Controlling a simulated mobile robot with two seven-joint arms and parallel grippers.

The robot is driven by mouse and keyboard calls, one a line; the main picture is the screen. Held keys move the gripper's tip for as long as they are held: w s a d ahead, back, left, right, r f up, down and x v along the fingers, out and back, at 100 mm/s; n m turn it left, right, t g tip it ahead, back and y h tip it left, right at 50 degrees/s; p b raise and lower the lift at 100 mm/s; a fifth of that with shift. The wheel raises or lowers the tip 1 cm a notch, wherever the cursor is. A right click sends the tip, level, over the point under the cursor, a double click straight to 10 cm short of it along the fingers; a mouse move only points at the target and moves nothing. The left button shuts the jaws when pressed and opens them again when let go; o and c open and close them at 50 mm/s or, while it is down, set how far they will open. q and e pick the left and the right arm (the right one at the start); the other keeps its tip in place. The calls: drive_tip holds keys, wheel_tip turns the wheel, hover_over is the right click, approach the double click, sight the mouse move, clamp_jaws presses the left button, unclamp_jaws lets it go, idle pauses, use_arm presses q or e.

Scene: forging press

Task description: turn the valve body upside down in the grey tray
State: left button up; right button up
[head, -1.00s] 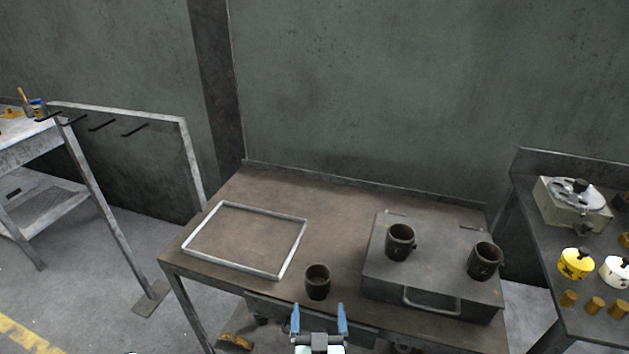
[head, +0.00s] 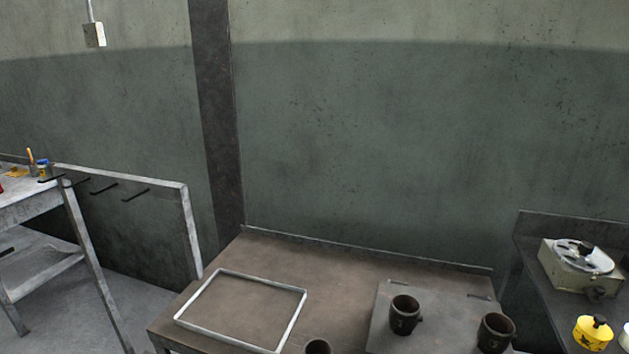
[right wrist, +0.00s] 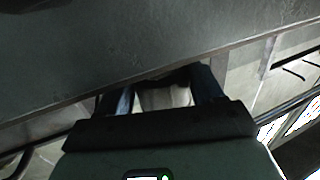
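The grey tray (head: 291,322) is a shallow, thin-rimmed rectangle lying on the left part of the brown table; I see nothing in it. A dark cup-like body (head: 318,347) stands beside the tray's right side, mostly cut off by the bottom edge of the head view. Two similar dark bodies, one left (head: 404,314) and one right (head: 495,332), stand open end up on a grey box. I cannot tell which is the valve body. My right gripper (right wrist: 165,92) has its blue fingers apart near a table edge; a pale patch between them is unclear. My left gripper is out of view.
The grey box (head: 440,307) fills the table's right part. A bench on the right holds a device with a round top (head: 580,262) and a yellow pot (head: 592,332). A metal rack with hooks (head: 120,178) stands left. The table's back strip is clear.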

sight(318, 345)
drive_tip(key=c, duration=0.5)
drive_tip(key=shift+r+p, duration=3)
drive_tip(key=shift+r, duration=1.1)
drive_tip(key=shift+f, duration=0.1)
